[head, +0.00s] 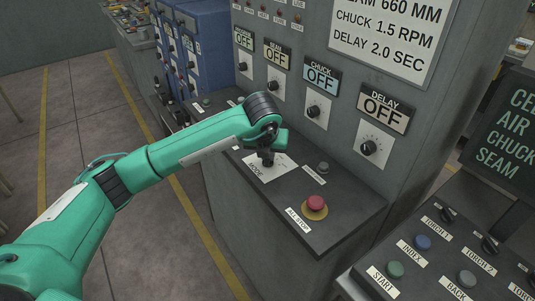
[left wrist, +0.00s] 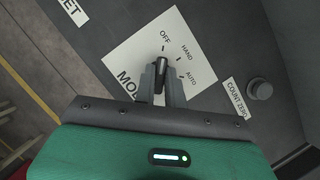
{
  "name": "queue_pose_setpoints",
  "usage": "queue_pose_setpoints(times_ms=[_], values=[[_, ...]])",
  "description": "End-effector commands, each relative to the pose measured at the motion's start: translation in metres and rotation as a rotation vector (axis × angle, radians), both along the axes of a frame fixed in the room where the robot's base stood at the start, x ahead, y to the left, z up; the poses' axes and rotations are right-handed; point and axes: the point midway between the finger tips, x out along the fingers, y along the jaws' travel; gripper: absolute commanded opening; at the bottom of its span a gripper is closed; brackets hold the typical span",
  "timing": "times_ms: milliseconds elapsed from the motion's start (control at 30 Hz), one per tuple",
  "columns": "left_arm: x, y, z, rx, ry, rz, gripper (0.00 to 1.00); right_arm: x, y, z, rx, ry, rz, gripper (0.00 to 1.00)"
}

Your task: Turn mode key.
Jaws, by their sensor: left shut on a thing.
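The mode key (left wrist: 163,66) is a small dark knob on a white plate (left wrist: 125,50) marked OFF, HAND and AUTO. In the left wrist view its far end points toward the OFF mark. My left gripper (left wrist: 162,74) is shut on the key, with one grey finger on each side. In the head view the left gripper (head: 267,158) reaches down onto the white mode plate (head: 281,168) on the console's sloped shelf, and the wrist and fingers mostly hide the key. My right gripper is not in view.
A red ALL STOP button (head: 316,203) is nearer on the same shelf. A grey COUNT ZERO button (head: 323,167) sits right of the plate and also shows in the left wrist view (left wrist: 260,89). Several knobs under OFF signs line the upright panel (head: 330,75) behind.

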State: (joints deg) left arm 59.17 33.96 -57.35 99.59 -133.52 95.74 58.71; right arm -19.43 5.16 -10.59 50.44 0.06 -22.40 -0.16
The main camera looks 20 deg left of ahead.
Motion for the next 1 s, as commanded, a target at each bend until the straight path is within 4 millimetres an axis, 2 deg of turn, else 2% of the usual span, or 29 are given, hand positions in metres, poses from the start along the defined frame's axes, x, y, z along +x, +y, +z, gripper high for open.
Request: queue_pose_setpoints(times_ms=[167,200,267,300,667,767,1000], values=[[0.0,0.0,0.001,-0.001,-0.001,0.002,0.0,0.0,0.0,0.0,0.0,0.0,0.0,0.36],[0.0,0.001,0.001,-0.001,-0.001,0.002,0.2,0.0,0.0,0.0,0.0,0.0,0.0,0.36],[0.0,0.0,0.001,-0.001,-0.001,0.002,0.31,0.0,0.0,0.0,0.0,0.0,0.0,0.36],[0.0,0.0,0.001,0.0,-0.001,0.001,0.34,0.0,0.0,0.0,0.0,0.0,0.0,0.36],[-0.002,0.0,0.006,-0.001,-0.002,0.0,0.34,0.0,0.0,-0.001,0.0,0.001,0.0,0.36],[-0.007,-0.001,0.019,-0.001,-0.003,-0.001,0.34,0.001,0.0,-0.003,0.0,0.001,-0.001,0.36],[-0.027,-0.004,0.069,-0.002,-0.006,-0.001,0.34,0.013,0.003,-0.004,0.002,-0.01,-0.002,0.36]])
